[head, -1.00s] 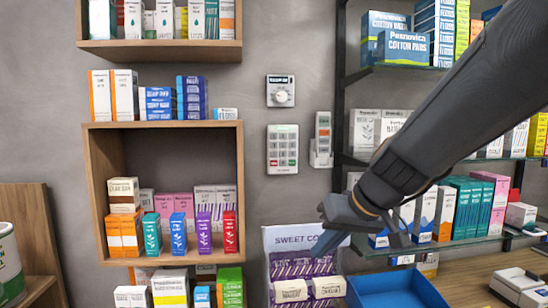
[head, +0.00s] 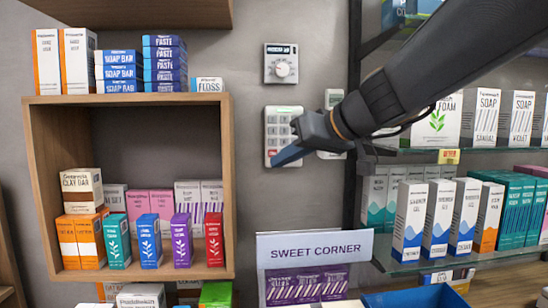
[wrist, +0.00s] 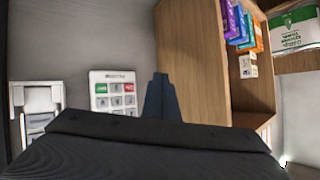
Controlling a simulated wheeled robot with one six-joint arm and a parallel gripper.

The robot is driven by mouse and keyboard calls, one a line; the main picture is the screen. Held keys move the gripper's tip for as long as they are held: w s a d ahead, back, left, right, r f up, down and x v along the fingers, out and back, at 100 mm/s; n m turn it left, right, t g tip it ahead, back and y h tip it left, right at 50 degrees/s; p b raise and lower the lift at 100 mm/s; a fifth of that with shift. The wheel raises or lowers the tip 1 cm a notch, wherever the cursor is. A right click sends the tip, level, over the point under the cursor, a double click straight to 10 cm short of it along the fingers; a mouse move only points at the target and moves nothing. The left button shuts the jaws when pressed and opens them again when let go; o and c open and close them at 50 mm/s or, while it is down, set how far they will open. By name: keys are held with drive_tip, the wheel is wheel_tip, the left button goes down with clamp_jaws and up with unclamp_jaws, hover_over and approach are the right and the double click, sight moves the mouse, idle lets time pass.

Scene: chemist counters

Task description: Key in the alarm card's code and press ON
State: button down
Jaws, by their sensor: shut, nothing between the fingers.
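The alarm keypad (head: 270,120) is a pale wall panel with rows of grey keys, a red key at its lower left in the head view. My gripper (head: 276,162) is shut and empty, its tips in front of the keypad's lower edge, hiding its lower right. In the wrist view the keypad (wrist: 112,77) appears turned over, with green and red keys near its top. There my gripper (wrist: 160,78) points at the wall beside the keypad, apart from it in the picture. I cannot tell whether it touches anything. No alarm card with a readable code is discernible.
A dial panel (head: 281,63) is on the wall above the keypad. A white wall-mounted device (head: 334,98) is to the right, partly behind my arm. A wooden shelf box (head: 35,190) stands out at left. Glass shelves (head: 450,257) of boxes are at right.

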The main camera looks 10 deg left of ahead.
drive_tip(key=shift+w, duration=0.1)
drive_tip(key=p, duration=0.1)
approach(273, 153)
drive_tip(key=w+a+f, duration=0.1)
drive_tip(key=a+f, duration=0.3)
drive_tip(key=a, duration=0.1)
drive_tip(key=shift+w, duration=0.25)
idle(2.0)
drive_tip(key=shift+w+a+b, duration=0.1)
drive_tip(key=shift+w+b, duration=0.15)
drive_tip(key=shift+b, duration=0.1)
drive_tip(key=shift+w+b, duration=0.3)
idle(0.6)
drive_tip(key=shift+s, duration=0.1)
drive_tip(key=shift+s+b, duration=0.6)
drive_tip(key=shift+b, duration=0.05)
